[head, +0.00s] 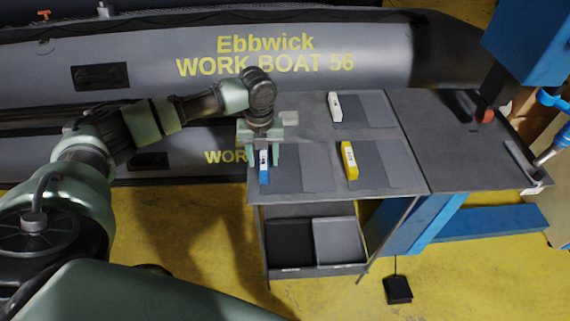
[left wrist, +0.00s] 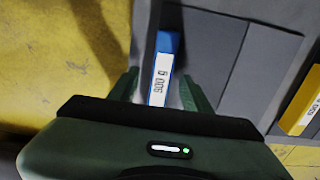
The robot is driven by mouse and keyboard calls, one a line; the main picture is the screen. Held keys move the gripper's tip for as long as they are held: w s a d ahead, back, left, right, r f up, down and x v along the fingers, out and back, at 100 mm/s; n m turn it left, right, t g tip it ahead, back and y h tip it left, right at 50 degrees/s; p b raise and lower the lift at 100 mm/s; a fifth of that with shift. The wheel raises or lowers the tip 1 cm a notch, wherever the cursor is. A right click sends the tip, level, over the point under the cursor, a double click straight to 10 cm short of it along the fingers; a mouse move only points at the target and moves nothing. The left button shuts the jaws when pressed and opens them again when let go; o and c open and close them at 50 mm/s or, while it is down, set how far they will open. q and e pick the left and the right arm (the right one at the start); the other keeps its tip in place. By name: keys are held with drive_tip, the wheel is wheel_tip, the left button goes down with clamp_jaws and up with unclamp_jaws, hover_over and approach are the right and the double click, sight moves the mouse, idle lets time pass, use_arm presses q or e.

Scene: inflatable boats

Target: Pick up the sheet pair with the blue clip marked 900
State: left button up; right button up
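The blue clip (head: 264,174) with a white label lies along the left edge of a pair of grey sheets (head: 305,170) on the grey table. In the left wrist view the blue clip (left wrist: 164,62) points up between my fingers; its label has dark digits that look like 900, seen turned. My left gripper (head: 263,152) is above the clip, pointing down. In the wrist view its two fingers (left wrist: 160,90) stand open, one on each side of the clip, with a gap showing. The clip's near end is hidden behind the gripper body. My right gripper is not in view.
A yellow clip (head: 349,161) on another sheet pair lies to the right, a white clip (head: 335,107) behind it. Under the table (head: 440,170) is a rack with a black and a grey tray (head: 338,242). Grey inflatable boats (head: 150,55) stand behind.

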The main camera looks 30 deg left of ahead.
use_arm(q)
clamp_jaws()
drive_tip(key=shift+r, duration=0.1)
